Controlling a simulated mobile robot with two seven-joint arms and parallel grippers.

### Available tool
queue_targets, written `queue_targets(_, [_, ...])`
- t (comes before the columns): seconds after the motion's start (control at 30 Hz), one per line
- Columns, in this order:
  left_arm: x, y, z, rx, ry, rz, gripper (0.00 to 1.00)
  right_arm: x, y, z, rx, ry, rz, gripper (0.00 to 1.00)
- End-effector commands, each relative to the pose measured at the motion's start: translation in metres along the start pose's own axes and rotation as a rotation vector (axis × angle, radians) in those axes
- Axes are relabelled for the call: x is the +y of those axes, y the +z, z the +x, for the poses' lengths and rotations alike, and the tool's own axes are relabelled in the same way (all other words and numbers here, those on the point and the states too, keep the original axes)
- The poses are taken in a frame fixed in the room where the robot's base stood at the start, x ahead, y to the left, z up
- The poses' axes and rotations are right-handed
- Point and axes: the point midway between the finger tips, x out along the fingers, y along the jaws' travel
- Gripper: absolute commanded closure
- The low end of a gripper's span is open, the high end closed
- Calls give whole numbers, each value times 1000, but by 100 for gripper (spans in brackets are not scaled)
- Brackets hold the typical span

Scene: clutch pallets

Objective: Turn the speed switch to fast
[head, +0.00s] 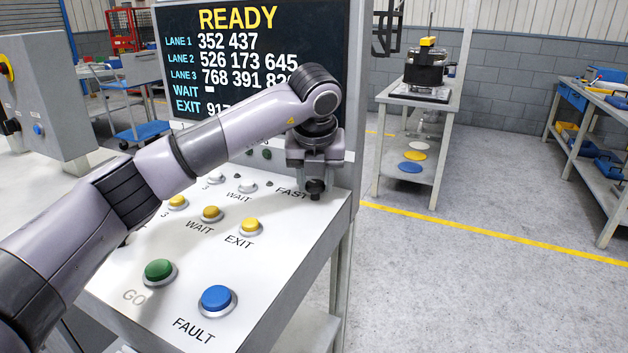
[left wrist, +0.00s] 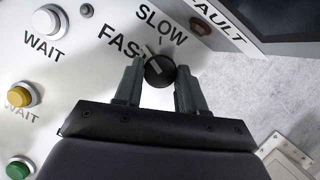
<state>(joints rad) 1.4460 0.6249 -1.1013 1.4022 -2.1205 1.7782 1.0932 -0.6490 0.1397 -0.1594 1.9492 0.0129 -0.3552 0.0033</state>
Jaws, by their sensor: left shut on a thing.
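The speed switch is a round black knob (left wrist: 158,71) on the white sloped panel (head: 283,237), between the FAST and SLOW labels in the left wrist view. A pale line by its rim points up and left in that view, toward the FAST side; the exact setting is hard to tell. My left gripper (head: 316,178) reaches down over the panel's far right corner. Its two fingers (left wrist: 158,76) stand on either side of the knob and are shut on it. In the head view, the gripper hides the SLOW label and most of the knob. My right gripper is not in view.
Yellow buttons (head: 211,213), a green GO button (head: 158,271) and a blue FAULT button (head: 216,299) stick up from the panel. A black screen (head: 330,70) reading READY rises behind it. The floor on the right is open up to a bench with a dark machine (head: 426,70).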

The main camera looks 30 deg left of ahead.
Motion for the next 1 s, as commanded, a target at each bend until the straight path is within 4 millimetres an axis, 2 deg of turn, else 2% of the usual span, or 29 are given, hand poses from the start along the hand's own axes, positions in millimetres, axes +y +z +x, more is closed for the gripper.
queue_targets(0.2, [-2, 1, -1, -4, 64, -161, 91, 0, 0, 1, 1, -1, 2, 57])
queue_targets(0.5, [-3, 2, -1, -5, 121, -302, 91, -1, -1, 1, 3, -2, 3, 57])
queue_targets(1.0, [-3, 2, -1, -5, 142, -353, 91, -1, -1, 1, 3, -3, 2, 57])
